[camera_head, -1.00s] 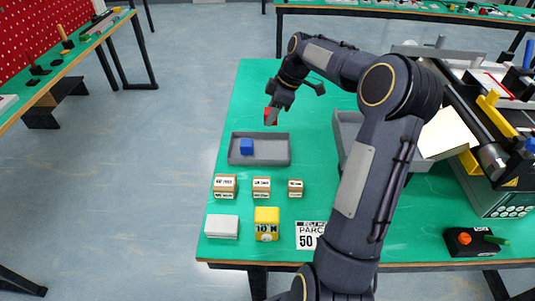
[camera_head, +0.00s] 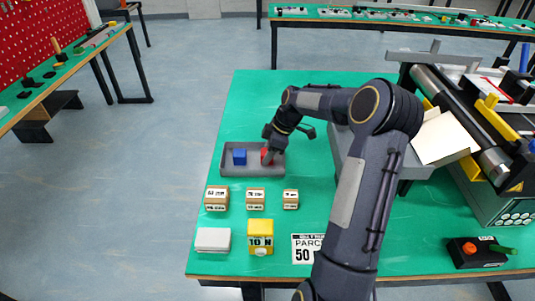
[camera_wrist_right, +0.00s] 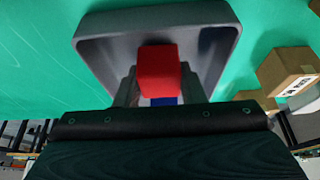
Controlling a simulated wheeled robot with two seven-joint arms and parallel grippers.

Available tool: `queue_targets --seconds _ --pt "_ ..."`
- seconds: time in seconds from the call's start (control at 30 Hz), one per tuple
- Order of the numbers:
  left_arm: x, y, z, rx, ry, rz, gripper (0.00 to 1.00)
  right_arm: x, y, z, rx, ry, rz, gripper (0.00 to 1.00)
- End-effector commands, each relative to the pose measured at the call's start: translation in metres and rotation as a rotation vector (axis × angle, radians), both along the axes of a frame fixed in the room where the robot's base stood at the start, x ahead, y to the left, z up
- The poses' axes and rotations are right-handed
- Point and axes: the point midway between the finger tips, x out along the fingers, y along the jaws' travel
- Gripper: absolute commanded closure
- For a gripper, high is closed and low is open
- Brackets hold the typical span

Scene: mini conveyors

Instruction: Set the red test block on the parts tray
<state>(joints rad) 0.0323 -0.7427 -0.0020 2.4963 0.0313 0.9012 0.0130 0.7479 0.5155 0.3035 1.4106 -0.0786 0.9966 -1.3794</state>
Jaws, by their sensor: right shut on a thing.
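The grey parts tray (camera_head: 252,172) lies on the green table, and its rim also shows in the right wrist view (camera_wrist_right: 98,48). A blue block (camera_head: 239,156) sits in its left part. My right gripper (camera_head: 268,155) is over the right part of the tray, shut on the red test block (camera_head: 265,154). The red block also shows between the fingers in the right wrist view (camera_wrist_right: 158,72), with a bit of the blue block (camera_wrist_right: 164,100) behind it. I cannot tell whether the red block touches the tray floor. My left gripper is not in view.
Several small labelled cartons (camera_head: 217,198) stand in front of the tray. A white box (camera_head: 213,240), a yellow 10 N block (camera_head: 260,237) and a parcel label (camera_head: 306,248) lie nearer. A grey bin (camera_head: 345,150) and a conveyor (camera_head: 460,120) stand to the right.

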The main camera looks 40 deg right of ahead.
Motion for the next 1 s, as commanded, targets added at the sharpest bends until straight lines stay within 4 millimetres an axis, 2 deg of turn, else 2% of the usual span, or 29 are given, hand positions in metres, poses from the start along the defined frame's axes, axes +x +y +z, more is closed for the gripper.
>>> queue_targets --seconds 0.4,0.43,0.57,0.83,1.0 --pt "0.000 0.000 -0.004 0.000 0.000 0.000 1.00 0.000 0.000 -0.007 -0.001 -0.001 0.001 0.87" --pt "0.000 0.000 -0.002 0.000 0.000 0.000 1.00 0.000 0.000 -0.006 -0.002 0.000 0.001 0.60" --pt "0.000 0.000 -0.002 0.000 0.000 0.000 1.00 0.000 0.000 -0.006 -0.002 0.000 0.001 0.43" --pt "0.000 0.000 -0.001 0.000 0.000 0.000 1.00 0.000 0.000 -0.005 -0.002 0.000 0.001 0.42" --pt "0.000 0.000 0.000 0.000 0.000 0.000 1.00 -0.002 -0.004 0.007 -0.003 -0.002 -0.002 0.42"
